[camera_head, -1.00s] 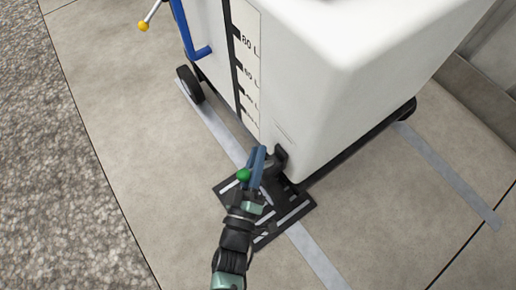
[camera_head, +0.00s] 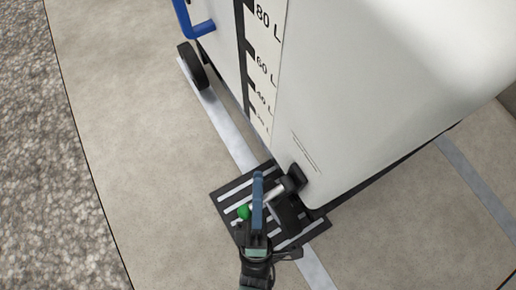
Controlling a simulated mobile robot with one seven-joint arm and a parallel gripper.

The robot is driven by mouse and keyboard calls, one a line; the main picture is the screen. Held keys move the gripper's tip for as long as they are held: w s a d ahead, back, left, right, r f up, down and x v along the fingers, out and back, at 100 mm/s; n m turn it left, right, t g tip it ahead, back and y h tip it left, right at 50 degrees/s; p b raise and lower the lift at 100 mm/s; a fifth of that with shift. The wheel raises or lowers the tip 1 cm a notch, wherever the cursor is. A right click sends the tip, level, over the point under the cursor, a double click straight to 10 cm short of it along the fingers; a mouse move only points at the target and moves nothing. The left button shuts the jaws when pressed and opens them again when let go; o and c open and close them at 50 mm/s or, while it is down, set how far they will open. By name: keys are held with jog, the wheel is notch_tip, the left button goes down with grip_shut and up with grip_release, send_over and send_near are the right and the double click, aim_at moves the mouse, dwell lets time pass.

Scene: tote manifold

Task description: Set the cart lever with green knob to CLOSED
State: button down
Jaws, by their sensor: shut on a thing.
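The cart lever is a pale rod (camera_head: 273,194) with a green knob (camera_head: 243,212) at its free end. It runs from a black valve fitting (camera_head: 293,179) at the low corner of the white tank, down and left in the picture. My gripper (camera_head: 257,193) is shut on the lever, with a blue finger lying across the rod just right of the knob. The other finger is hidden. No CLOSED mark can be read from here.
The white cart tank (camera_head: 350,110) with a litre scale (camera_head: 262,65) stands above the lever. A black slotted floor grate (camera_head: 240,190) lies under it. Open floor (camera_head: 130,150) lies left.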

jog(key=shift+w+a+f+n+y, duration=0.1)
jog(key=shift+f+n+y, duration=0.1)
jog(key=shift+n+y, duration=0.6)
jog(key=shift+a+f+n+y, duration=0.1)
jog(key=shift+f+n+y, duration=0.05)
jog(key=shift+n+y, duration=0.65)
jog(key=shift+w+f+n+y, duration=0.1)
jog(key=shift+f+n+y, duration=0.1)
jog(key=shift+n+y, duration=0.8)
jog(key=c, duration=0.8)
grip_release()
jog(key=shift+s+d, duration=0.1)
jog(key=shift+d, duration=0.05)
jog(key=shift+s+f, duration=0.1)
jog(key=s+d+p, duration=0.1)
jog(key=s, duration=0.3)
jog(key=s+d+p, duration=0.1)
jog(key=s, duration=0.3)
jog(key=s+d+p, duration=0.1)
jog(key=s, duration=0.3)
jog(key=shift+s+f, duration=0.15)
jog(key=shift+f, duration=0.25)
